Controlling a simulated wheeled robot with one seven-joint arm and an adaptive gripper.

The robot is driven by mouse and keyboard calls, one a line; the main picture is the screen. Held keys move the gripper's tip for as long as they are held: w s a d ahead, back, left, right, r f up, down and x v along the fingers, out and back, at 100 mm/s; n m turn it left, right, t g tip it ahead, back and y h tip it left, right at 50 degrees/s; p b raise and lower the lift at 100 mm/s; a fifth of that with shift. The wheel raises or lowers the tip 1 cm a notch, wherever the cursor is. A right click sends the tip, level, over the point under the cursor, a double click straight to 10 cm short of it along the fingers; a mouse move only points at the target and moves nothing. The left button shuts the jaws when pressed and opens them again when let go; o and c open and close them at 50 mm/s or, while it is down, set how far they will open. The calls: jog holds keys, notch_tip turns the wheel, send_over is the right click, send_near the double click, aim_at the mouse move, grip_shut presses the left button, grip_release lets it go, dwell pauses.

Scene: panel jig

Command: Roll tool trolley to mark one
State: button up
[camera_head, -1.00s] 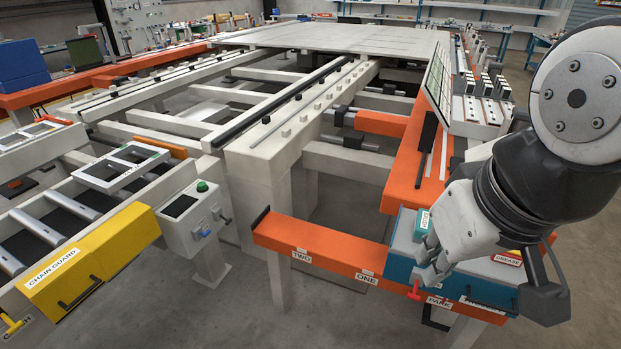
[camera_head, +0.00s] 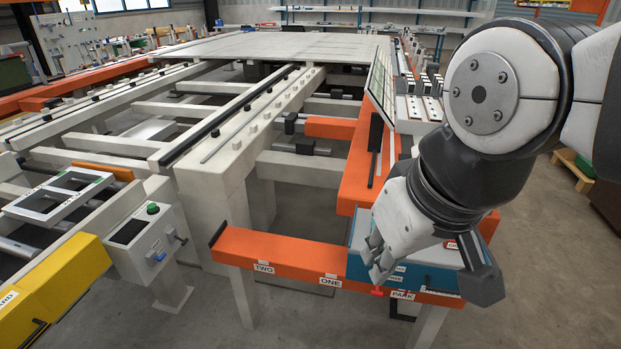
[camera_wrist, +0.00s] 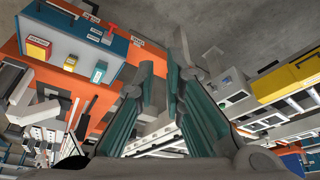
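The blue tool trolley (camera_head: 427,277) stands on the orange rail (camera_head: 295,262), at the label PARK (camera_head: 402,295). The label ONE (camera_head: 330,281) is left of it, and TWO (camera_head: 263,267) is further left. A red handle (camera_head: 377,291) sticks out at the trolley's front. My gripper (camera_head: 376,262) is close to the trolley's front left, above the handle, and partly hides the trolley. In the wrist view the trolley (camera_wrist: 62,38) and red handle (camera_wrist: 112,28) lie left of my gripper (camera_wrist: 165,62). Its fingers are apart with nothing between them.
A dark stop (camera_head: 217,234) stands at the rail's left end. A control box (camera_head: 146,240) and a yellow chain guard (camera_head: 60,290) are to the left. The large pale panel jig (camera_head: 215,165) fills the middle. The rail between the trolley and TWO looks clear.

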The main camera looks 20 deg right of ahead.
jog(key=shift+o, duration=0.8)
jog(key=shift+w+d+f+m, duration=0.15)
jog(key=shift+w+f+m, duration=0.05)
jog(key=shift+f+m, duration=0.2)
jog(key=w+d+f+m+g+y+b, duration=0.4)
jog(key=w+d+f+m+b, duration=0.25)
jog(key=f+m, duration=0.55)
jog(key=n+t+b, duration=1.5)
jog(key=n+t, duration=0.2)
jog(key=n, duration=1.6)
send_near(451, 291)
jog(key=shift+h, duration=0.3)
jog(key=w, duration=0.3)
jog(key=w+a, duration=0.1)
jog(key=w, duration=0.2)
jog(key=w+a+f, duration=0.1)
jog(key=w, duration=0.3)
jog(key=shift+a, duration=0.15)
jog(key=shift+c, duration=0.4)
grip_shut()
